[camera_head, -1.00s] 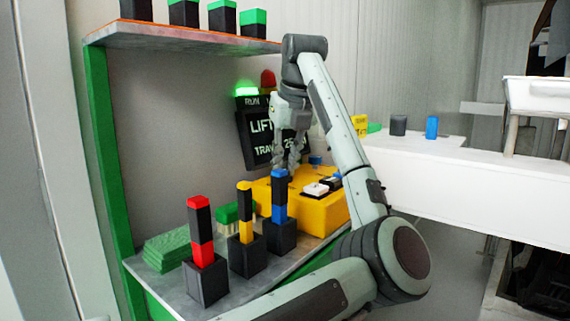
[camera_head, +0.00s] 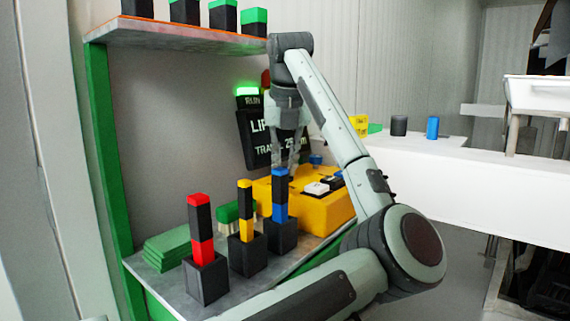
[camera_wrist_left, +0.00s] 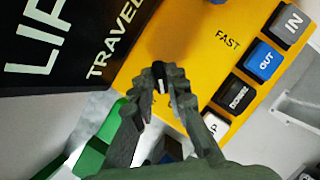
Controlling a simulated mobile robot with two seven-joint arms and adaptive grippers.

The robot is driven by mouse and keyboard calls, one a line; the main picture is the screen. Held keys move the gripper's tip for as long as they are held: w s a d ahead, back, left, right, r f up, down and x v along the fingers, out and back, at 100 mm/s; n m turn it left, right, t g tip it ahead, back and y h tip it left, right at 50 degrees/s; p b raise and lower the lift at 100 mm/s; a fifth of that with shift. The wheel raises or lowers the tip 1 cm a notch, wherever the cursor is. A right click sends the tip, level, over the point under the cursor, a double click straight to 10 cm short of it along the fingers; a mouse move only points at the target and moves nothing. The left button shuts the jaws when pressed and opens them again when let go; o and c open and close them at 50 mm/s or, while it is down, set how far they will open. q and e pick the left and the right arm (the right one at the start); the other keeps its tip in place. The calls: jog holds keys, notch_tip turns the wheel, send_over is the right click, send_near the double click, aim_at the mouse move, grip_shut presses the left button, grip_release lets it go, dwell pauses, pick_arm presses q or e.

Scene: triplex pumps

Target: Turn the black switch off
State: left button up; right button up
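The black switch (camera_wrist_left: 161,73) with a pale stripe sits on the yellow control box (camera_wrist_left: 200,55) in the left wrist view. My left gripper (camera_wrist_left: 164,85) has its fingertips on either side of the switch, with only a narrow gap between them. Whether both fingertips touch the switch is not clear. In the head view my left gripper (camera_head: 286,166) points down over the rear left part of the yellow box (camera_head: 318,212). The switch is not clearly visible there. My right gripper is out of view.
The LIFT TRAVEL display (camera_head: 258,140) stands close behind the gripper, with a lit green lamp (camera_head: 246,91) above. A blue-and-black post (camera_head: 280,200), a yellow-and-black post (camera_head: 245,215) and a red-and-black post (camera_head: 200,225) stand in front. Buttons (camera_wrist_left: 237,95) line the box.

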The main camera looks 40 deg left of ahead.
pick_arm(q)
jog(key=o, duration=0.3)
dwell(0.4)
